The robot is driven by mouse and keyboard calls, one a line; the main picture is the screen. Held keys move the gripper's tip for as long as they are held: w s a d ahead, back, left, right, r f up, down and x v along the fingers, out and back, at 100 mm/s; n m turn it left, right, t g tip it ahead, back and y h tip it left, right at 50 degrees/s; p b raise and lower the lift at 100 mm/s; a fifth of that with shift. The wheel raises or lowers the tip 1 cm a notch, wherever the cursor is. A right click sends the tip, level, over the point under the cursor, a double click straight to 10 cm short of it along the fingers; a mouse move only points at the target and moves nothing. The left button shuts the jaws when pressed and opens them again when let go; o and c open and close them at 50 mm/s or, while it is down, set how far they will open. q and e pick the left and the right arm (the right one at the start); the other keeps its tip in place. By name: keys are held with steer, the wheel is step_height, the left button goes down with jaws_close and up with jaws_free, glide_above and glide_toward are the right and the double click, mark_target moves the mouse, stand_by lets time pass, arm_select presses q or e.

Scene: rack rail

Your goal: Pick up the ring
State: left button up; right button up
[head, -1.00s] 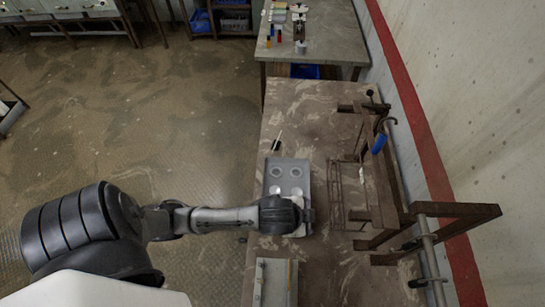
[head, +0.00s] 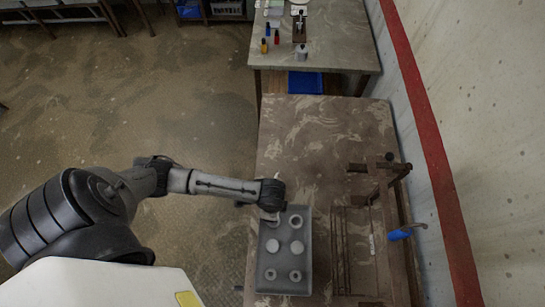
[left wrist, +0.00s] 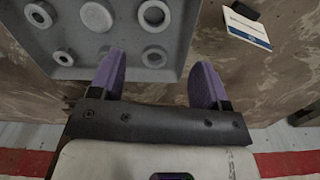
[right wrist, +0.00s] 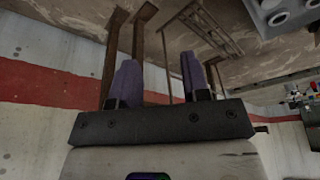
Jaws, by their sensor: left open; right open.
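A grey tray (head: 283,264) on the near bench holds several pale rings and discs. One ring (head: 296,221) lies near its far right corner, and two rings (head: 270,275) (head: 296,276) lie in its near half. My left gripper is over the tray's far left corner in the head view, its fingers mostly hidden there. In the left wrist view, its open purple fingers (left wrist: 160,76) point at the tray edge, with a ring (left wrist: 154,57) in the gap between them in the picture; height cannot be told. My right gripper (right wrist: 160,78) is open and empty, facing the rack.
A brown rack (head: 400,255) with a blue-handled item (head: 401,234) stands right of the tray by the wall. A white and blue card (left wrist: 247,26) lies beside the tray. The bench (head: 320,130) beyond the tray is clear. A second bench (head: 340,55) holds bottles.

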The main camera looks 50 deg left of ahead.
arm_select(q)
steer(key=f, duration=0.7)
steer(key=shift+s+d+f, duration=0.15)
steer(key=shift+s+d, duration=0.05)
steer(key=shift+d, duration=0.15)
steer(key=shift+w+d+f, duration=0.1)
steer(key=shift+f, duration=1.3)
steer(key=shift+w+d+f, duration=0.1)
steer(key=shift+f, duration=1.25)
steer(key=shift+c, duration=0.4)
steer(key=c, duration=0.6)
